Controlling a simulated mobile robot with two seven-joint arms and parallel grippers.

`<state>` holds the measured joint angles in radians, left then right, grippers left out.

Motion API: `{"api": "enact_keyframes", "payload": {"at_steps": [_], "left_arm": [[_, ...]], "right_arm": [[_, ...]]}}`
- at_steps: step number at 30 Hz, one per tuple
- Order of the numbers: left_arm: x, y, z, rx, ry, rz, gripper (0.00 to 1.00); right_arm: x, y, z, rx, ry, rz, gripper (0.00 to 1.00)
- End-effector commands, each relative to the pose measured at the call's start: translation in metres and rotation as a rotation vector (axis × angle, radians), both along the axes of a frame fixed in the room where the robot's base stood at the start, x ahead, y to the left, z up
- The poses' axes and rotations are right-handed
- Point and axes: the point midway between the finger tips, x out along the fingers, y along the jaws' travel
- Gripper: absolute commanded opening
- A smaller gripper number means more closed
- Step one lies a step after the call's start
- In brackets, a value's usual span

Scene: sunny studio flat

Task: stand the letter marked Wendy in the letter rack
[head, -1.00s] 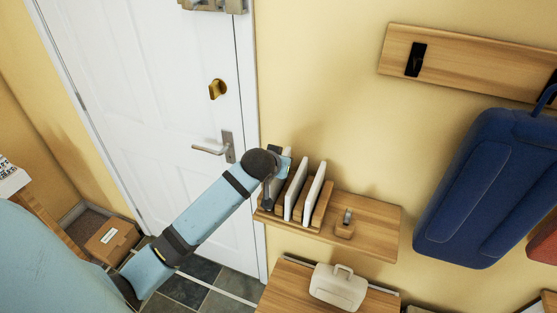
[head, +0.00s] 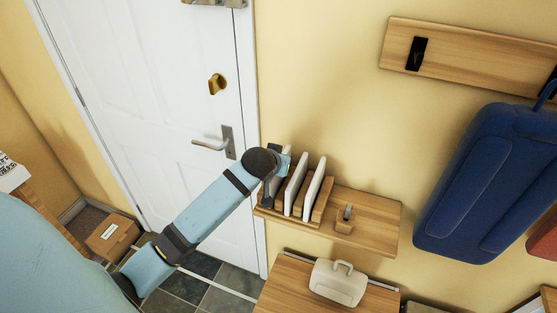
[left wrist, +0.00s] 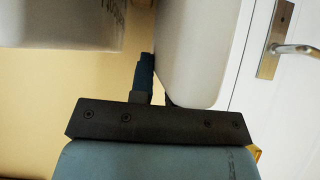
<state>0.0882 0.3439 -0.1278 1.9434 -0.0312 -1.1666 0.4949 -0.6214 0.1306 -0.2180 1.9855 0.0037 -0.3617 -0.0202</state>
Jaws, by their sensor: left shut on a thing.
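The wooden letter rack (head: 322,207) stands on a wall shelf beside the door, with two white letters (head: 314,186) upright in its right part. My left gripper (head: 276,182) is at the rack's left end, shut on a white letter that is mostly hidden behind it in the head view. In the left wrist view this held letter (left wrist: 200,50) fills the upper middle, its edge between the fingers (left wrist: 155,92). Another pale letter (left wrist: 60,22) with faint marks shows at upper left. I cannot read the name Wendy on any of them. My right gripper is out of view.
A cream case (head: 338,284) sits on a lower wooden surface. The white door (head: 150,100) is close on the left. A blue bag (head: 485,185) hangs at right.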

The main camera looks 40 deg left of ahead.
Motion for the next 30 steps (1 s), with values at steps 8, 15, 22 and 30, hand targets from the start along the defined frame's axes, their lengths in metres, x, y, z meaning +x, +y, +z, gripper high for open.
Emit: {"api": "enact_keyframes", "payload": {"at_steps": [8,15,22,30], "left_arm": [[0.000,0.000,-0.006,0.000,0.000,0.000,0.00],[0.000,0.000,-0.011,0.000,0.000,0.000,0.00],[0.000,0.000,-0.012,0.000,0.000,0.000,0.00],[0.000,0.000,-0.012,0.000,0.000,0.000,0.46]], "right_arm": [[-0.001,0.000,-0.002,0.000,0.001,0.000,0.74],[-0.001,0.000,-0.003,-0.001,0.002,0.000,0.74],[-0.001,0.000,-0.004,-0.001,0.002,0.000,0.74],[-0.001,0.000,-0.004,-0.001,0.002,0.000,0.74]]}}
